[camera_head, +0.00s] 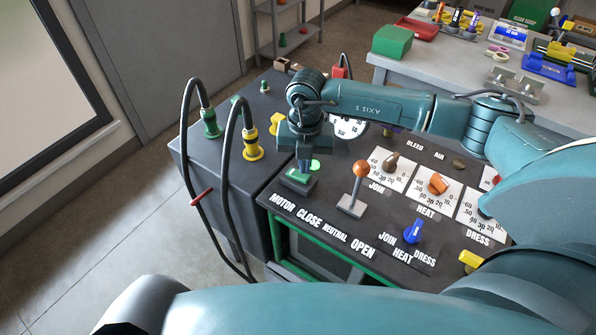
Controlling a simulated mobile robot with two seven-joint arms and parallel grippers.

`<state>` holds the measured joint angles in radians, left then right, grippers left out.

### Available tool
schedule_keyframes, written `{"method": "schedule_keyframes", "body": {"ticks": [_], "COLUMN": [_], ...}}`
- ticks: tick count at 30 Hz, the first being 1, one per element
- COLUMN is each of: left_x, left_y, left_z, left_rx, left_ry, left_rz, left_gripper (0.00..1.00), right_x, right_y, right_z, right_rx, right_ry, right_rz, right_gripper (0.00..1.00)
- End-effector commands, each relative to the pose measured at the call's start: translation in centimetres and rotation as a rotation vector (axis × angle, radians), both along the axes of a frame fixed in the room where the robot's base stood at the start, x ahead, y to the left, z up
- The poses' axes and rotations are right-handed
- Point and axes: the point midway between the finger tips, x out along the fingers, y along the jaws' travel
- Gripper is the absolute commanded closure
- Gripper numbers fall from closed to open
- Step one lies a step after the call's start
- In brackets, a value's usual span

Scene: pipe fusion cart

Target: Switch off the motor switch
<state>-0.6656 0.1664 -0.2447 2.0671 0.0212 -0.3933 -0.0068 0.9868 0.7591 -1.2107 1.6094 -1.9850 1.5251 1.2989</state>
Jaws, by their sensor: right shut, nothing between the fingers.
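The motor switch (297,179) is a small green switch on a dark base. It sits at the near left of the dark control panel (330,219), just behind the white word MOTOR. A lighter green part shows at its right side. My right gripper (303,165) points down over the switch, with its shut fingertips at or just above it. Its fingers hide part of the switch, so I cannot tell whether they touch it or which way it is set. My left gripper is not in view.
An orange-knobbed lever (360,170) stands just right of the switch. Dials and a blue selector knob (413,231) lie further right. Black hoses (186,135) with green and yellow fittings rise at the left. A grey table (448,58) with a green box (392,41) stands behind.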

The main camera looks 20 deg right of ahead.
Motion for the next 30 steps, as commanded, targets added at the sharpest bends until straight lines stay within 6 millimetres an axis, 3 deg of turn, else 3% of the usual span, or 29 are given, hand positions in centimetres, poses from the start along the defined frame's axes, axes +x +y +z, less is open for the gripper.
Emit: {"method": "schedule_keyframes", "body": {"ticks": [30], "left_x": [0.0], "left_y": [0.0], "left_z": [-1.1], "left_rx": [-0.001], "left_ry": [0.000], "left_rz": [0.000], "left_gripper": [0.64], "right_x": [0.0], "right_y": [0.0], "right_z": [-1.5], "right_rx": [0.000], "right_ry": [0.000], "right_rz": [0.000], "right_gripper": [1.00]}}
